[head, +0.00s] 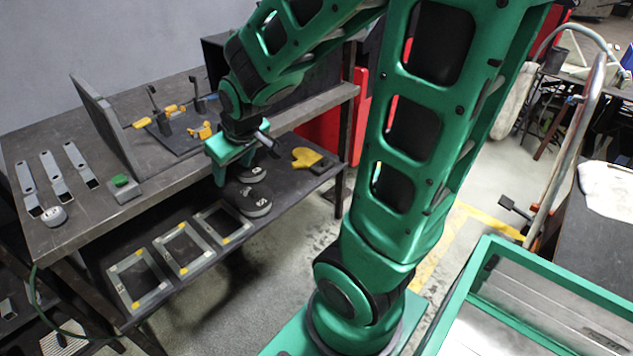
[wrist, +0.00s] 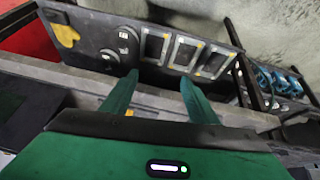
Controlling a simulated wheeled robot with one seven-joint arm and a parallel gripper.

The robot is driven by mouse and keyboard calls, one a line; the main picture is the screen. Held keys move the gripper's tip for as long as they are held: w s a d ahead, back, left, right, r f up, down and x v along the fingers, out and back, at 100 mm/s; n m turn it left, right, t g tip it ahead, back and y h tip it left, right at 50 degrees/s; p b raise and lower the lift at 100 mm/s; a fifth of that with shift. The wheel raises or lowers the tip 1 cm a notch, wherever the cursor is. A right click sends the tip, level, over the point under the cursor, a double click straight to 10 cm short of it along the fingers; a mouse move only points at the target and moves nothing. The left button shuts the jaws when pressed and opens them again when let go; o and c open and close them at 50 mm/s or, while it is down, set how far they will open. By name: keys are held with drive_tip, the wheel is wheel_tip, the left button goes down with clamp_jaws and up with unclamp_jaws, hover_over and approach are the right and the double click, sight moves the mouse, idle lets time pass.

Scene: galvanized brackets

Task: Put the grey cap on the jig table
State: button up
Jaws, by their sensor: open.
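Two dark grey, rounded cap-like things with pale marks lie on the lower shelf: a nearer one (head: 258,204) and one behind it (head: 252,174). I cannot tell which is the grey cap. Both also show small in the wrist view, one higher (wrist: 123,36) and one lower (wrist: 110,55). The jig table (head: 75,215) is the dark metal table above that shelf. My gripper (head: 243,172) is at its front edge, over the lower shelf near the two things. In the wrist view my gripper (wrist: 158,93) is open, with nothing between its fingers.
Several framed plates (head: 182,250) lie left on the lower shelf (head: 95,262); a yellow glove (head: 305,157) lies right. On the jig table are brackets (head: 55,177), a green button box (head: 122,187), an upright plate (head: 105,125) and clamps (head: 160,115).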

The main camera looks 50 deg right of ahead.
drive_tip(key=s+d+r+m+g, duration=0.1)
drive_tip(key=s+d+m+g, duration=0.2)
drive_tip(key=s, duration=0.8)
drive_tip(key=s+d+r+m+g+y, duration=0.1)
drive_tip(key=s+d+r+m+g, duration=0.1)
drive_tip(key=s, duration=0.9)
drive_tip(key=shift+s+d+r+m+g, duration=0.25)
drive_tip(key=shift+d+m+g, duration=0.15)
drive_tip(key=shift+d+m, duration=0.5)
drive_tip(key=shift+w, duration=0.1)
